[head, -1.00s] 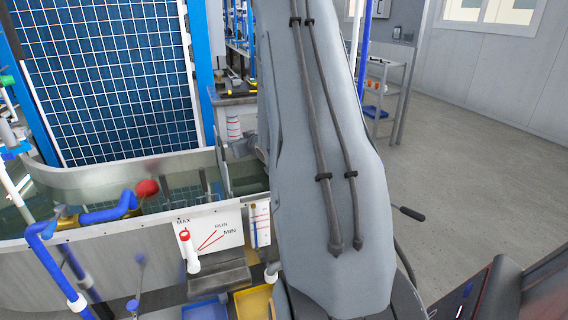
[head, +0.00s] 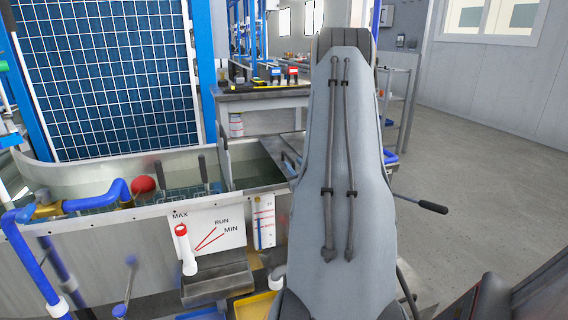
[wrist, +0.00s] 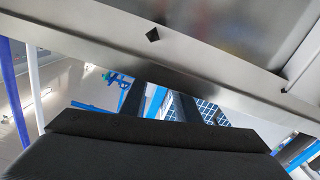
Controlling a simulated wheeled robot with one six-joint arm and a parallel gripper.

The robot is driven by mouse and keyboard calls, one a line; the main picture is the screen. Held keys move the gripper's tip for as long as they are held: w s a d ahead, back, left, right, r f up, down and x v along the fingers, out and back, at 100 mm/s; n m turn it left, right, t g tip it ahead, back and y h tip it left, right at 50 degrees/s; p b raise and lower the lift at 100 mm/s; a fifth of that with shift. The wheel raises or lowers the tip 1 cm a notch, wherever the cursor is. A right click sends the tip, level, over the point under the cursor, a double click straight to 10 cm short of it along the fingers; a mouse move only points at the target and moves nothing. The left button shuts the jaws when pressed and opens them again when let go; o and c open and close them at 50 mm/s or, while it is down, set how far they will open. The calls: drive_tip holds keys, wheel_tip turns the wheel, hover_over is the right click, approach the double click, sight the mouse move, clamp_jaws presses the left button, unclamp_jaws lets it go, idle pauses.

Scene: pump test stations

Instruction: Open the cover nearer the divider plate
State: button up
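In the head view a thin upright metal plate (head: 226,162), which looks like the divider plate, stands across the water tank (head: 120,232). In the wrist view a broad dark block (wrist: 160,150), probably my gripper, fills the bottom.
A red ball (head: 143,185) and blue pipe (head: 98,196) lie at the tank's left. A white-and-red handle (head: 185,249) stands before the MAX/RUN/MIN plate (head: 207,229). A workbench (head: 262,97) stands behind the tank. Open floor (head: 480,170) lies to the right.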

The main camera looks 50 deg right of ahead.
sight(284, 152)
drive_tip(key=b+x, duration=0.1)
drive_tip(key=x, duration=0.6)
drive_tip(key=shift+w+f, duration=0.1)
drive_tip(key=shift+w, duration=0.05)
clamp_jaws()
